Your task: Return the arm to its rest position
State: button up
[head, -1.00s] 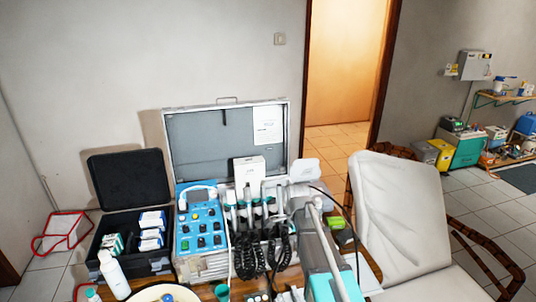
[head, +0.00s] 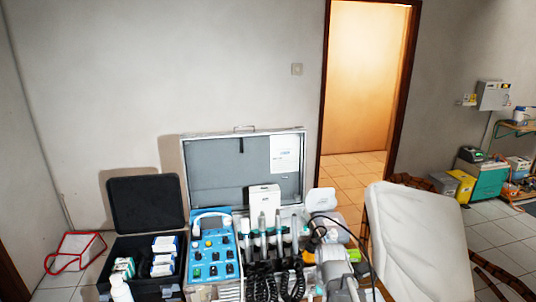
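The case's blue control panel (head: 212,250) is left of the arm. A row of handpieces with coiled black hoses (head: 263,282) is just left of the arm.
An open black case (head: 145,205) with small boxes stands left. A white bottle (head: 120,289) is in front of it. A white padded chair (head: 415,235) stands close on the right. Bare wall and a doorway (head: 362,90) lie behind.

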jog(key=shift+s+d+n, duration=0.15)
jog(key=shift+s+n, duration=0.55)
jog(key=shift+s+d+n, duration=0.1)
jog(key=shift+s+n, duration=0.6)
